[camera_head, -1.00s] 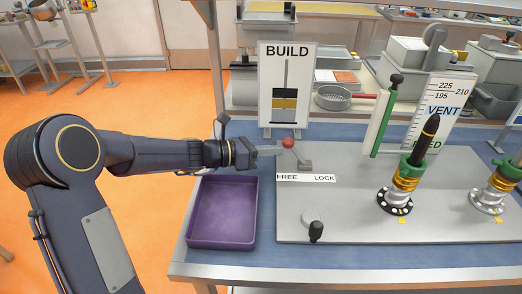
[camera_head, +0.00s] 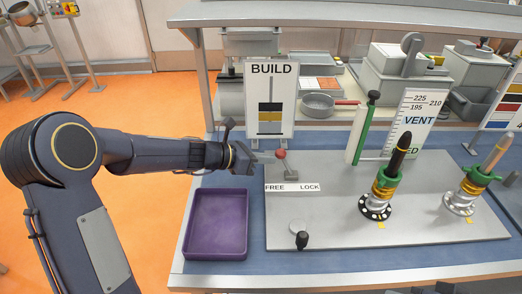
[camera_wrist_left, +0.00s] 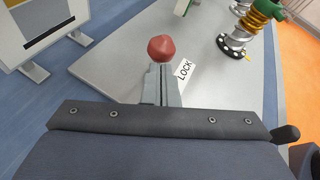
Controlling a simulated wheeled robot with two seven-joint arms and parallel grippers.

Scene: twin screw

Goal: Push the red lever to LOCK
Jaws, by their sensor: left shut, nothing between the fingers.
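The red lever knob (camera_head: 281,154) sits on a short arm above a grey base (camera_head: 290,174) on the grey panel. It leans left of the base, nearer the FREE end of the FREE/LOCK label (camera_head: 292,187). My left gripper (camera_head: 266,158) is shut and empty, its tips right beside the knob on its left. In the left wrist view the knob (camera_wrist_left: 161,48) shows just beyond the shut fingers (camera_wrist_left: 160,85), with the word LOCK (camera_wrist_left: 184,70) to the right. The fingers hide the lever's arm there; I cannot tell whether they touch the knob. My right gripper is not in view.
A purple tray (camera_head: 188,225) lies left of the panel (camera_head: 330,230). The BUILD sign (camera_head: 270,98) stands behind the lever. A green-and-white post (camera_head: 362,130), the VENT scale (camera_head: 415,120) and two fittings with green collars stand to the right. A small black-knobbed crank (camera_head: 301,240) is in front.

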